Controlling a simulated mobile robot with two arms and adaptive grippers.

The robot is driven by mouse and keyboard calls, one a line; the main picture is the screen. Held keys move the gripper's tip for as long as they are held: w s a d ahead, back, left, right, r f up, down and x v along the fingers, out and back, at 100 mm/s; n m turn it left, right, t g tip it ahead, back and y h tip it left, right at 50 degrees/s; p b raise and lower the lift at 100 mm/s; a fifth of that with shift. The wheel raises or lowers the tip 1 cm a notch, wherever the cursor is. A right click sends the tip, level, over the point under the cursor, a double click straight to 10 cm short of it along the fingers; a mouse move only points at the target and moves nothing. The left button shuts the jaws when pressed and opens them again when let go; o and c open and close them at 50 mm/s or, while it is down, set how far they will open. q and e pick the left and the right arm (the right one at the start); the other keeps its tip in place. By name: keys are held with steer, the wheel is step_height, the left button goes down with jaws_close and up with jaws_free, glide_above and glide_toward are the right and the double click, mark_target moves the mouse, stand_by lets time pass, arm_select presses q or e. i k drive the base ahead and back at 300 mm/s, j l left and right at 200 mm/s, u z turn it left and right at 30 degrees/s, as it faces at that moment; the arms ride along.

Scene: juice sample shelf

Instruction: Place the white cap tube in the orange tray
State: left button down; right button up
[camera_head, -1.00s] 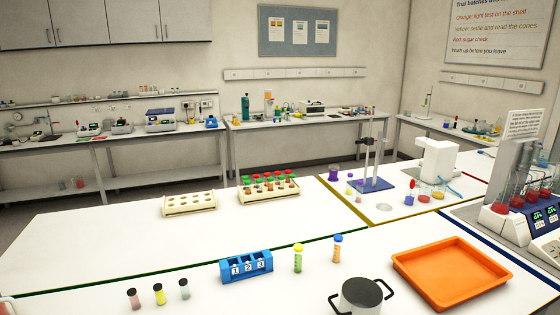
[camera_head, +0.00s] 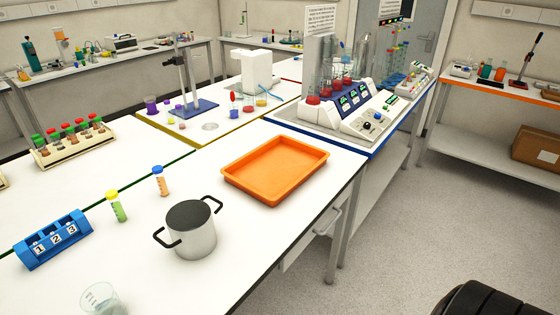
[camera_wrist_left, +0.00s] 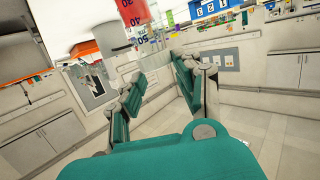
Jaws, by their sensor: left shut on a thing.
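The orange tray (camera_head: 285,147) lies empty on the white table in the head view, and an orange part shows at the left of the wrist view. My left gripper (camera_wrist_left: 157,72) is shut on a clear graduated vessel (camera_wrist_left: 147,40) with red in it. The vessel's clear open-looking top (camera_head: 103,298) shows at the bottom left of the head view; its lower part is cut off there. I see no white cap on it. A yellow-capped tube (camera_head: 117,207) and a blue-capped tube (camera_head: 160,181) stand left of the tray. My right gripper is not in view.
A metal pot (camera_head: 190,232) with black handles stands just in front of the tray. A blue rack (camera_head: 53,240) numbered 1 2 3 is at the left. The table's right edge runs close to the tray. Bare table lies behind the tubes.

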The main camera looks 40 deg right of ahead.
mark_target(278, 170)
steer(key=i+l+u, duration=0.15)
steer(key=l, duration=0.85)
steer(key=i+l+u, duration=0.15)
steer(key=l, duration=0.9)
steer(key=i+l+u, duration=0.15)
steer(key=l, duration=1.4)
steer(key=i, duration=0.45)
steer(key=j+u, duration=0.05)
